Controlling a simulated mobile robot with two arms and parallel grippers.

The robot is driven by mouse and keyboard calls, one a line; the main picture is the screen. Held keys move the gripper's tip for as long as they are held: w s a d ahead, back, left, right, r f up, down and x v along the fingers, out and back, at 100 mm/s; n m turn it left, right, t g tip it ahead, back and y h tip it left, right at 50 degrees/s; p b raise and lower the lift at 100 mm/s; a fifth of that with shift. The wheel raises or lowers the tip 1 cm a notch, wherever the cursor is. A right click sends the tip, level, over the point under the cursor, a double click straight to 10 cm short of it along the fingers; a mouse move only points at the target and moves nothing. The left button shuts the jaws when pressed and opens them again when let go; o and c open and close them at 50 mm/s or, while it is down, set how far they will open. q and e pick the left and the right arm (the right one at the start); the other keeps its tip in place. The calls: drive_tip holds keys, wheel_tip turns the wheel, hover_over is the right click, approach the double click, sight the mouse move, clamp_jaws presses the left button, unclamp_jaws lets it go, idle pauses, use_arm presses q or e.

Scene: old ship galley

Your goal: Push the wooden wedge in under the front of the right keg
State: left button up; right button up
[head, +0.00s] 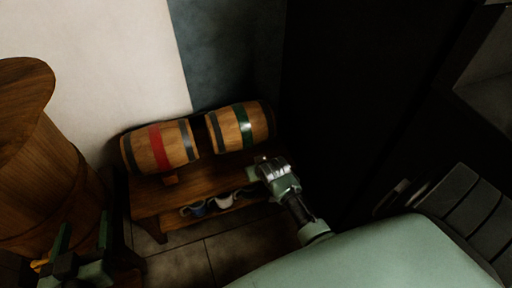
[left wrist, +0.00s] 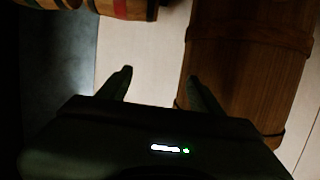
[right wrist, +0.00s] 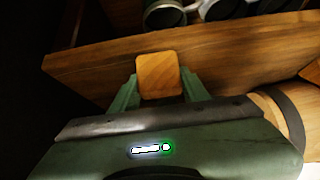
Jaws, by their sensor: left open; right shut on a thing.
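The right keg (head: 240,127), with a green band, lies on its side on a wooden bench (head: 158,198). My right gripper (head: 258,166) is just in front of and below this keg's front, over the bench. In the right wrist view it is shut on the wooden wedge (right wrist: 158,74), whose square end shows between the fingers. The wedge's far part is hidden, and I cannot tell whether it touches the keg. Part of a keg (right wrist: 274,118) shows at the lower right there. My left gripper (head: 83,234) is open and empty at the lower left, away from the kegs.
The left keg (head: 160,147), with a red band, has a small wooden block (head: 171,179) at its front. A large wooden barrel (head: 40,165) stands left. A dark wall is close on the right.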

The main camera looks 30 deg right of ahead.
drive_tip(key=shift+w, duration=0.15)
idle(0.3)
drive_tip(key=shift+w+d, duration=0.2)
drive_tip(key=shift+w, duration=0.45)
drive_tip(key=shift+w+d+b, duration=0.15)
drive_tip(key=shift+w+b, duration=0.15)
drive_tip(key=shift+w, duration=0.3)
drive_tip(key=shift+w+d+b, duration=0.2)
drive_tip(key=shift+w+b, duration=0.1)
drive_tip(key=shift+w, duration=0.7)
drive_tip(key=shift+w+d+f+b, duration=0.1)
drive_tip(key=shift+w+d+b, duration=0.1)
drive_tip(key=shift+w, duration=0.3)
drive_tip(key=shift+w+d+b, duration=0.1)
drive_tip(key=shift+w+b, duration=0.1)
drive_tip(key=shift+w, duration=0.25)
use_arm(q)
wheel_tip(320, 180, up, 10)
drive_tip(key=d+t+h, duration=0.1)
drive_tip(key=t+h, duration=0.1)
drive_tip(key=t, duration=0.4)
drive_tip(key=shift+w+d, duration=0.3)
drive_tip(key=shift+d, duration=0.05)
use_arm(e)
drive_tip(key=shift+w, duration=0.45)
drive_tip(key=o, duration=1.1)
drive_tip(key=shift+c, duration=0.7)
